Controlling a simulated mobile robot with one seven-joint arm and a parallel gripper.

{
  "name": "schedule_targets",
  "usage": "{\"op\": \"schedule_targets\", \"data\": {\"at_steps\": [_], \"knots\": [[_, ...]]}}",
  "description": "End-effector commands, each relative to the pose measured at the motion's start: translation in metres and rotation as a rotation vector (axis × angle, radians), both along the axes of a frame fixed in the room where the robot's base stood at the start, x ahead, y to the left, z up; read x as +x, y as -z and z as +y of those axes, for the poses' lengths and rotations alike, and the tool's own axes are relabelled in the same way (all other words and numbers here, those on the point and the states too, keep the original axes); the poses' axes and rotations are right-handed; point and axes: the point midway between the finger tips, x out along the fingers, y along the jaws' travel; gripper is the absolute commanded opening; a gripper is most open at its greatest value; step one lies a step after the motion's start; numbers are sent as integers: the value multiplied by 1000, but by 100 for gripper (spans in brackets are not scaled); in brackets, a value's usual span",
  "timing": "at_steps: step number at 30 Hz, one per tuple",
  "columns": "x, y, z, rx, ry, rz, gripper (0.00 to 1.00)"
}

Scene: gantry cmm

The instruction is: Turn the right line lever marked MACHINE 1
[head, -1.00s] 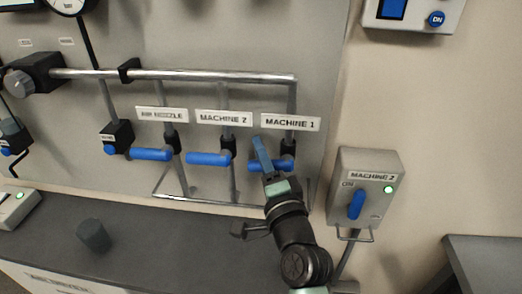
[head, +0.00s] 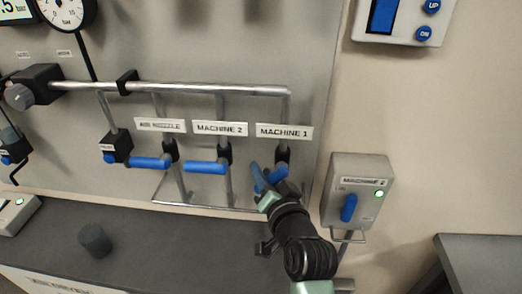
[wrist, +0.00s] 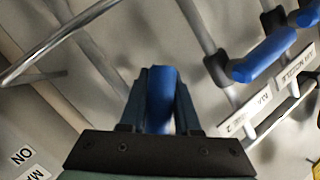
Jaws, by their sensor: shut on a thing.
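The MACHINE 1 lever (head: 278,174) is a blue handle on a black valve below the plate marked MACHINE 1 (head: 284,131), the rightmost of the row in the head view. My gripper (head: 262,180) is at this lever, with its fingers on either side of the handle. In the wrist view the blue handle (wrist: 160,98) stands between the two dark blue fingers of my gripper (wrist: 158,90), which are shut on it. In the head view my fingers and wrist hide part of the handle, so its exact angle is hard to read.
The blue MACHINE 2 lever (head: 207,167) and AIR NOZZLE lever (head: 150,163) lie level to the left. A grey switch box (head: 357,190) with a green light stands close on the right. A metal pipe (head: 200,88) runs above; a dark cylinder (head: 95,240) stands on the bench.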

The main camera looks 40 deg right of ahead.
Motion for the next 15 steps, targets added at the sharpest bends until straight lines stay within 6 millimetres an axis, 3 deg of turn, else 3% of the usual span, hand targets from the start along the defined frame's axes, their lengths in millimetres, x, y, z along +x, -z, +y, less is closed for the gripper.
{"op": "schedule_targets", "data": {"at_steps": [15], "knots": [[-2, 4, -1, -36, 0, 47, 0]]}}
